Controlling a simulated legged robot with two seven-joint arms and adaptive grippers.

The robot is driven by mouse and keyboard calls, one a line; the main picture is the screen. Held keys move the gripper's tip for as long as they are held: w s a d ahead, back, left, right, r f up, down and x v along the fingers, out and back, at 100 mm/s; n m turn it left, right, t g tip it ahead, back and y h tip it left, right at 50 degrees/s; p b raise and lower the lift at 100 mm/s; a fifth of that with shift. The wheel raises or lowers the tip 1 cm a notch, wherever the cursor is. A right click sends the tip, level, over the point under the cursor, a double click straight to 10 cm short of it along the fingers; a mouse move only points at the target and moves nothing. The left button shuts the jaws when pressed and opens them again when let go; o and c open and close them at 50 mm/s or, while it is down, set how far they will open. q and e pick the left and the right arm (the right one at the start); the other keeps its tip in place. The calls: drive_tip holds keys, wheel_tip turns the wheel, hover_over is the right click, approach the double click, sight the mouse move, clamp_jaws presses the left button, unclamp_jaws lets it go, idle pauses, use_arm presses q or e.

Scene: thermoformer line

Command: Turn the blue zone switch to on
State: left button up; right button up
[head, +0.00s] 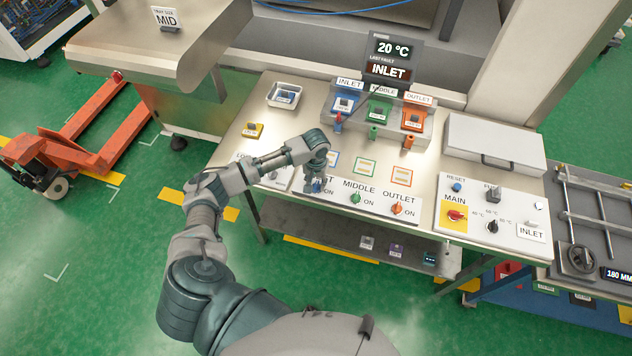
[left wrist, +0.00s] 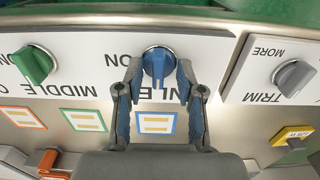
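The blue zone switch (left wrist: 158,62) is a round knob with a raised grip, on the white panel strip with the partly covered INLET label. In the left wrist view its grip runs straight up and down, and the ON mark is to its left. My left gripper (left wrist: 158,78) is open, with one finger on each side of the blue knob; I see gaps between fingers and knob. In the head view my left gripper (head: 317,187) hangs over this switch and mostly hides it. My right gripper is not in view.
The green MIDDLE switch (head: 355,197) and orange OUTLET switch (head: 397,208) sit right of it. The grey TRIM knob (left wrist: 293,78) is on the other side. A main control panel (head: 480,223) stands farther right.

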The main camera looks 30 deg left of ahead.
use_arm(q)
drive_tip(key=shift+f, duration=0.1)
clamp_jaws()
drive_tip(key=shift+m, duration=0.4)
drive_tip(key=m, duration=0.3)
drive_tip(key=shift+m, duration=0.4)
drive_tip(key=m, duration=0.4)
drive_tip(key=shift+m, duration=0.3)
drive_tip(key=m, duration=0.4)
drive_tip(key=shift+w, duration=0.1)
drive_tip(key=m, duration=0.4)
drive_tip(key=shift+r+m, duration=0.2)
drive_tip(key=shift+m, duration=0.1)
